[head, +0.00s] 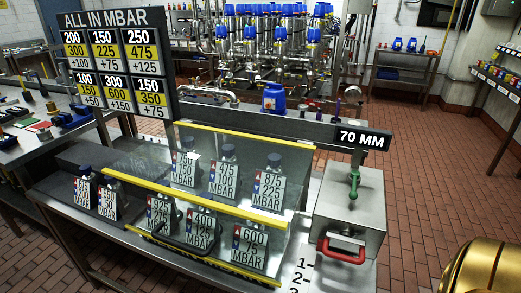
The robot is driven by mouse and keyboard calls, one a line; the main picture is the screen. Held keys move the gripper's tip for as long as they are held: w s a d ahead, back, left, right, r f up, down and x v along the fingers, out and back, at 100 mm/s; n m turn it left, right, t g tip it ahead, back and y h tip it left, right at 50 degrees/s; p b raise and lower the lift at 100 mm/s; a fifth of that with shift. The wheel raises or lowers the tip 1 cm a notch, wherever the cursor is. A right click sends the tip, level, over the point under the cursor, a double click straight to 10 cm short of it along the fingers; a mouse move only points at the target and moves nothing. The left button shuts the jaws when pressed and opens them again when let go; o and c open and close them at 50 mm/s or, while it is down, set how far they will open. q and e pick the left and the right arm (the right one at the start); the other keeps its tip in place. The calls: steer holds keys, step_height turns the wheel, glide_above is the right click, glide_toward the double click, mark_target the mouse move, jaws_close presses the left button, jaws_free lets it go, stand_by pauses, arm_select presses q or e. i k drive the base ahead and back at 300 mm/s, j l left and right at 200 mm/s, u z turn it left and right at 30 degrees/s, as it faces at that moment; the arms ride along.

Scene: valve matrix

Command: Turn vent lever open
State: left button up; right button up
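A steel box (347,205) stands at the right end of the bench, under a black "70 MM" sign (364,138). A green lever-like fitting (354,181) stands upright on its top. A red handle (341,251) sticks out at its lower front. Neither is labelled as the vent lever, so I cannot tell which one it is. Neither of my grippers shows in the head view. A rounded golden part, probably mine, fills the lower right corner, well apart from the box.
Clear panels with yellow edges (215,208) stand left of the box, around several bottles with number cards. A pressure board (117,62) stands at the back left. A blue container (274,98) stands behind the panels. The brick floor (432,165) to the right is open.

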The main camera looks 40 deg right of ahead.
mark_target(355, 174)
steer(key=z, duration=1.95)
